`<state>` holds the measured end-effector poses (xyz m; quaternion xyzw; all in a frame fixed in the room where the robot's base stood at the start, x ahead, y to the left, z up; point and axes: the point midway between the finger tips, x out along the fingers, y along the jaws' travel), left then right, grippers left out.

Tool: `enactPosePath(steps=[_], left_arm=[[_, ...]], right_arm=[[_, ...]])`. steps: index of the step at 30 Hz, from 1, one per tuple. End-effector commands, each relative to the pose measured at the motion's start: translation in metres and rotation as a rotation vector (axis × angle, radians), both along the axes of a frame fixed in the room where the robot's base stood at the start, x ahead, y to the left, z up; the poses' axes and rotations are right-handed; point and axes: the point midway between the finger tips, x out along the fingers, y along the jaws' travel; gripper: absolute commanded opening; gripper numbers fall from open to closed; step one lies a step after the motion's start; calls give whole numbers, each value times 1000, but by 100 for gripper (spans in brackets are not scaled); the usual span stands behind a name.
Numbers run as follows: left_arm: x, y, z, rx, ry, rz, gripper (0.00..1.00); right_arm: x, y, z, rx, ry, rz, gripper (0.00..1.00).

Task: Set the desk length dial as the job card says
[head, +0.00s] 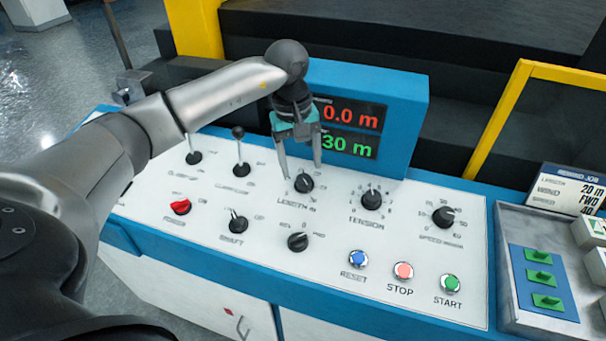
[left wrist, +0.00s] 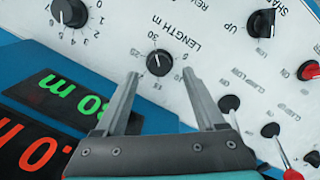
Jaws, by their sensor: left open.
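The black length dial (head: 304,184) is on the white desk panel, labelled LENGTH m. It also shows in the left wrist view (left wrist: 159,63) with a ring of numbers; its exact pointer setting is hard to read. My left gripper (head: 301,171) is open over the dial, pointing down, with a fingertip on either side of the knob in the picture. I cannot tell whether they touch it. The job card (head: 567,190) at the right reads length 20 m, wind FWD and speed 40. The desk display (head: 350,130) shows 0.0 m in red and 30 m in green.
The tension dial (head: 371,199) and speed dial (head: 443,216) are to the right of the length dial. Two upright levers (head: 239,150) stand to its left. A red switch (head: 181,206), a shaft switch (head: 237,222), another knob (head: 298,242) and push buttons (head: 403,271) sit nearer the front.

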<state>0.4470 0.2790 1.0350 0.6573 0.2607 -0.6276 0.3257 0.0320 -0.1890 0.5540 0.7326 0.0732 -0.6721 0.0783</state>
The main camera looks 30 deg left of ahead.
Motion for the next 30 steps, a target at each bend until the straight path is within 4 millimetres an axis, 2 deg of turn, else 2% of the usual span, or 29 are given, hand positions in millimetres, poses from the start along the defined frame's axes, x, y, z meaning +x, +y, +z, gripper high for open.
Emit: enactPosePath(steps=[3, 7, 19, 30], left_arm=[[1, -2, -21, -2, 3, 1, 72], [3, -3, -34, -1, 0, 1, 72], [3, -3, -41, -1, -1, 0, 72], [3, -3, -41, -1, -1, 0, 30]], right_arm=[[7, 0, 0, 2, -12, 0, 50], [7, 1, -1, 2, -13, 0, 50], [6, 1, -1, 1, -11, 0, 50], [3, 0, -1, 1, -6, 1, 50]])
